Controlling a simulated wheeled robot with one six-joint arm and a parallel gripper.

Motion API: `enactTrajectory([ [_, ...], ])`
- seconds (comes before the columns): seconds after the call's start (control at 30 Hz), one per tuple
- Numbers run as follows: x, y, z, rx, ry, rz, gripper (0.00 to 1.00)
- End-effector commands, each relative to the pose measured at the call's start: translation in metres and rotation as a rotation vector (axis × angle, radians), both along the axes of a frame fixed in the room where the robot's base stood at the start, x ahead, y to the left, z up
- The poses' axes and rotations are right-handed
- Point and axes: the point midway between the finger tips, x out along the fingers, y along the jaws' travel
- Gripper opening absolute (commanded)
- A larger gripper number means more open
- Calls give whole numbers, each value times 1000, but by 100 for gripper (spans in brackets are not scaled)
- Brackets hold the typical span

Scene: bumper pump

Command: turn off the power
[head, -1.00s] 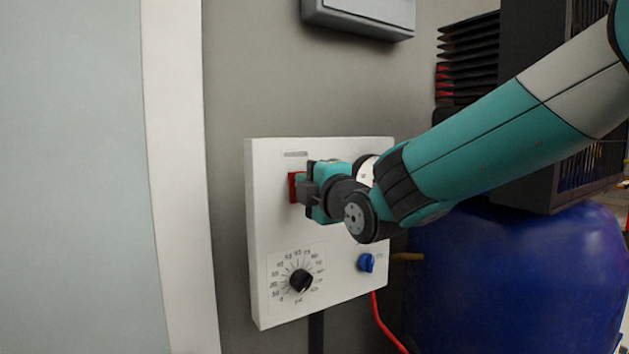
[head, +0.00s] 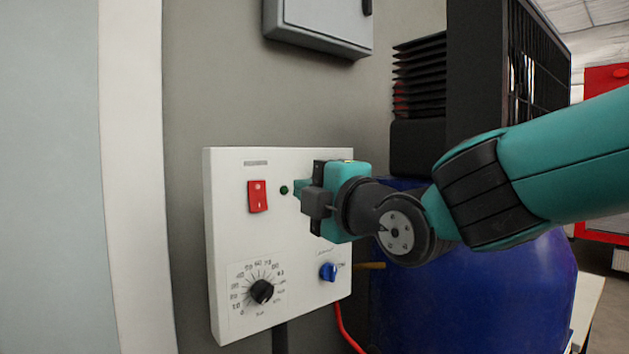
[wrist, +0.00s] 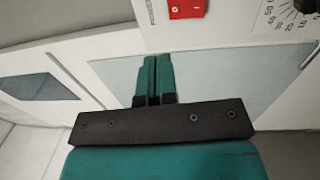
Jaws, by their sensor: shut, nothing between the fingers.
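The red rocker switch (head: 258,197) is on the upper left of the white control panel (head: 232,240), with white marks on its face. I cannot tell which side is pressed in. It also shows at the top of the wrist view (wrist: 186,9). A small dark green lamp (head: 284,190) sits just right of the switch and looks unlit. My gripper (head: 299,188) is in front of the panel, right of the switch and lamp, apart from the switch. In the wrist view its teal fingers (wrist: 153,75) are together with nothing between them.
The panel also carries a black dial (head: 262,291) with a scale and a blue knob (head: 328,271). A grey box (head: 325,25) hangs on the wall above. A blue tank (head: 480,290) and a black finned unit (head: 418,90) stand at the right.

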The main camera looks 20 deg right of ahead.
Motion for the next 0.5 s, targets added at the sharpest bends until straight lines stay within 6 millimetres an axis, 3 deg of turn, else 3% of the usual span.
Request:
enactTrajectory([
  [0.5, -10, -4, 1, -1, -1, -2, 0],
])
